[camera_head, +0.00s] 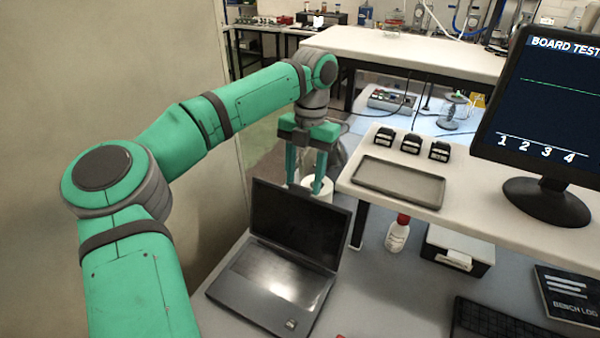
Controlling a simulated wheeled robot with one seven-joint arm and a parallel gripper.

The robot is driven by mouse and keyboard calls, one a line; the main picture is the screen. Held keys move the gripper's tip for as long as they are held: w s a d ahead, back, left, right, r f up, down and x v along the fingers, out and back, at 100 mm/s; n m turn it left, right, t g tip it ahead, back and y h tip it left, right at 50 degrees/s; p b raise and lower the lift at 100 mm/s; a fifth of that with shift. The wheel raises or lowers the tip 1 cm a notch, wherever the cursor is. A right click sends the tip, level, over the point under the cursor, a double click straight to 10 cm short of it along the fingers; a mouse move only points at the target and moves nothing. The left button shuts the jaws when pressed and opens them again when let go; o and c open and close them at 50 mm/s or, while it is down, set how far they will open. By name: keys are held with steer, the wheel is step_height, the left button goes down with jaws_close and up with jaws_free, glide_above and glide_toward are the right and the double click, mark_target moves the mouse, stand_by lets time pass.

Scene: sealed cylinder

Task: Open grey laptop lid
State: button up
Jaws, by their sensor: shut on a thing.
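The grey laptop (268,281) stands on the lower grey worktop with its lid (300,222) raised, dark screen facing me. Its keyboard and shiny palm rest show. My gripper (305,190) points down just behind the lid's top edge, its two green fingers side by side and apart. A white round thing (328,189) shows at the fingers, and the gripper seems shut on it. The lid hides its lower part and the fingertips, so I cannot tell whether they touch the lid.
A raised white shelf at right bears a grey tray (372,198), several black blocks (411,143) and a monitor (540,110). Below are a red-capped bottle (397,236), a white-topped box (457,252), a keyboard (485,322) and a bench log (568,294). A wall stands left.

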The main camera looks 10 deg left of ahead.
steer(key=shift+w+f, duration=0.25)
steer(key=o, duration=1.5)
steer(key=shift+d, duration=0.15)
step_height(320, 180, up, 11)
steer(key=w, duration=0.1)
steer(key=shift+w+d+f, duration=0.15)
steer(key=shift+w+d, duration=0.15)
steer(key=shift+w, duration=0.1)
